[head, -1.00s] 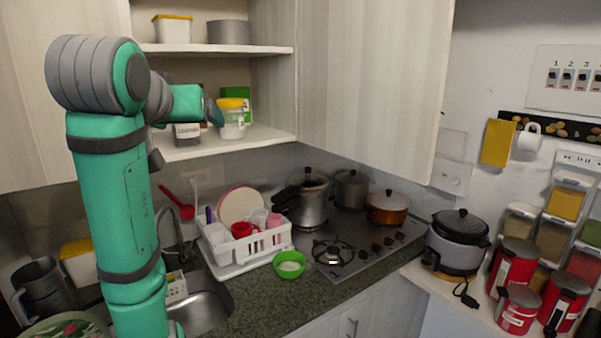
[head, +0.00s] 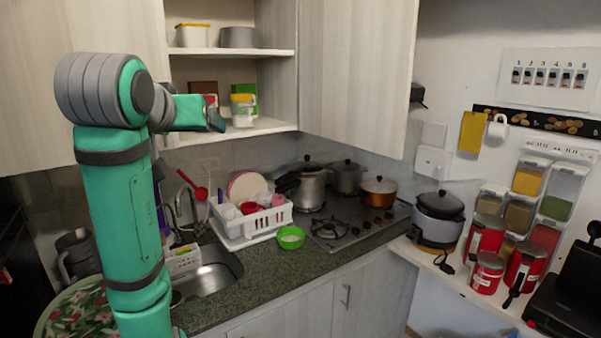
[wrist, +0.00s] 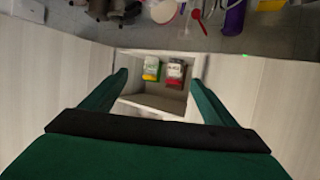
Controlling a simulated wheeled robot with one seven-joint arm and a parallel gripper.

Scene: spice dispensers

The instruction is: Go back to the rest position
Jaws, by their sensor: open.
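My gripper (wrist: 160,77) is open in the wrist view, with nothing between its two dark green fingers. In the head view, my gripper (head: 212,119) is at the end of the raised green arm, in front of the open cabinet shelf (head: 272,127). Beyond the fingers, the wrist view shows a yellow-and-green container (wrist: 151,69) and a red-and-grey container (wrist: 174,71) inside the cabinet, apart from the gripper. The yellow-lidded container (head: 243,110) stands on the shelf in the head view. My arm partly hides the shelf's left side.
A sink (head: 215,272), white dish rack (head: 228,222), green bowl (head: 291,238) and stove (head: 340,232) with pots occupy the counter. Spice dispensers (head: 520,214) and red canisters (head: 487,235) stand at right. A round floral surface (head: 75,312) is at lower left.

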